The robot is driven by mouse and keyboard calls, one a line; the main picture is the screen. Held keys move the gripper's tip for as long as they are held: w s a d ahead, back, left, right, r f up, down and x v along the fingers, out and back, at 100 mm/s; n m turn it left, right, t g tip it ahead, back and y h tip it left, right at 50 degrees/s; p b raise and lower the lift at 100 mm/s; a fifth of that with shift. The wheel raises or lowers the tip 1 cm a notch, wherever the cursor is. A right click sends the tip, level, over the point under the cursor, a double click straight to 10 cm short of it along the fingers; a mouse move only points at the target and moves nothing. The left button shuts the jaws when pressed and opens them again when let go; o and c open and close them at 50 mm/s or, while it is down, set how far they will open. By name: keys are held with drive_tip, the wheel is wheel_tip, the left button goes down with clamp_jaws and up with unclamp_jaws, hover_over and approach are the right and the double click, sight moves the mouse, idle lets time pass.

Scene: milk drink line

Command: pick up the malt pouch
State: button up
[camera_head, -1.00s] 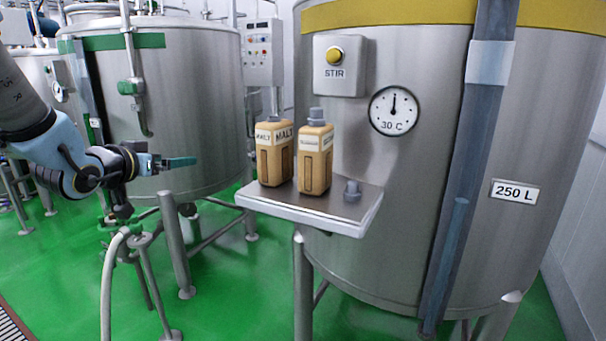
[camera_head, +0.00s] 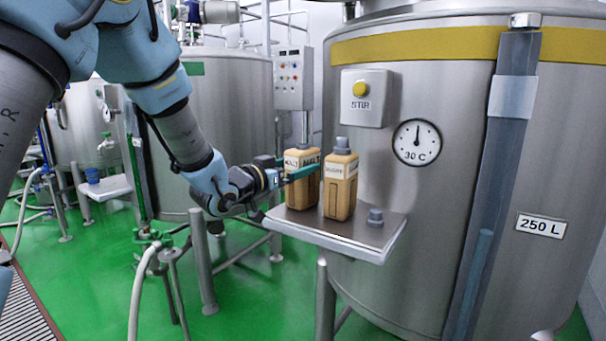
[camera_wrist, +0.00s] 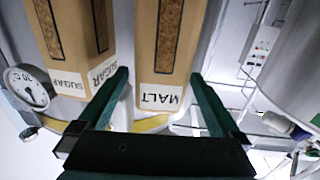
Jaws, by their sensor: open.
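The malt pouch (camera_head: 294,192) is a tan upright pouch with a white MALT label, standing at the left of a small shelf (camera_head: 351,246). In the wrist view the malt pouch (camera_wrist: 168,45) lies ahead of and between the two green fingers, its label upside down. My gripper (camera_head: 297,170) is open, at the upper part of the pouch. It also shows in the wrist view (camera_wrist: 160,98), its fingers on either side of the pouch's label end. I cannot tell whether they touch it. The finger partly hides the pouch in the head view.
A tan sugar pouch (camera_head: 340,186) stands close to the right of the malt pouch, also seen in the wrist view (camera_wrist: 72,40). The large steel tank (camera_head: 430,215) stands right behind the shelf.

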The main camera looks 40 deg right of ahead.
drive_tip(key=shift+w+d+p, duration=0.15)
drive_tip(key=shift+d+p, duration=0.1)
drive_tip(key=shift+d, duration=0.5)
drive_tip(key=shift+w+d+p, duration=0.15)
drive_tip(key=shift+d+p, duration=0.05)
drive_tip(key=shift+d, duration=0.55)
clamp_jaws()
